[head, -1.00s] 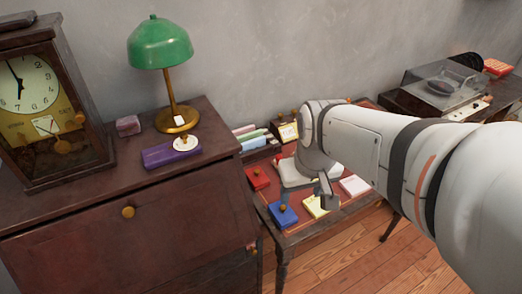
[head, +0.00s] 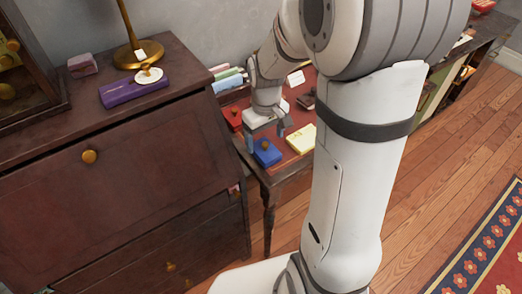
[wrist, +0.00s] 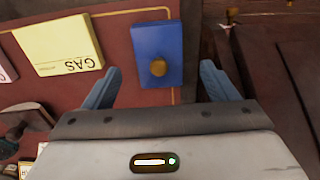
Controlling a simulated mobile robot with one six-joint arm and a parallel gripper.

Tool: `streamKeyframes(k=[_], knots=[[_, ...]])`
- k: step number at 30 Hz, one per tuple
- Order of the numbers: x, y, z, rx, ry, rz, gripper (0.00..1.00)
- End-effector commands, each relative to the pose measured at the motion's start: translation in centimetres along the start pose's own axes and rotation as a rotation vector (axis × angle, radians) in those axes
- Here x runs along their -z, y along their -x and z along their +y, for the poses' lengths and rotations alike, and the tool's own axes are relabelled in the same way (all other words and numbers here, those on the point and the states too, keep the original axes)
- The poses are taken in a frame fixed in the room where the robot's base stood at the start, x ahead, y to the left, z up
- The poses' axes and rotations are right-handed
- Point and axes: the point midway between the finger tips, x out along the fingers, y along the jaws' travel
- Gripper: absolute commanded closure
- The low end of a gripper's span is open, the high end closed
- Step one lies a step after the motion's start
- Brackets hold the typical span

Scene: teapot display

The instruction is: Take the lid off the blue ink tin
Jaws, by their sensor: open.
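The blue ink tin (head: 267,154) sits at the front left of the small table, with a brass knob on top of its lid. In the wrist view the blue tin (wrist: 158,42) lies between and just ahead of my fingertips, with the round brass knob (wrist: 158,68) near the middle of the gap. My gripper (head: 265,136) is open and empty, just above and behind the tin in the head view. The lid looks closed on the tin. The wrist view also shows my gripper's two blue-grey fingers (wrist: 161,72), one on each side.
A yellow tin (head: 302,138) marked GAS in the wrist view (wrist: 60,42) stands beside the blue one. A red tin (head: 232,117) is behind it. The dark desk (head: 120,190) rises close on the left, with a purple box (head: 132,92) on top.

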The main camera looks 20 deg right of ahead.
Motion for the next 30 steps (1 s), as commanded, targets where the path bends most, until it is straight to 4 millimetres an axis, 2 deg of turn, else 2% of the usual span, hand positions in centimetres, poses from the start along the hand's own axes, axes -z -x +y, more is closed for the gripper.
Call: streamKeyframes(k=[1,6,14,30], knots=[[-0.3,-1.1,0.0,0.002,-0.001,-0.005,0.2],[-0.3,-3.0,0.0,0.001,-0.001,-0.002,0.2],[-0.3,-3.2,0.0,0.0,-0.002,0.0,0.2],[-0.3,-3.2,0.1,0.0,-0.003,0.0,0.63]])
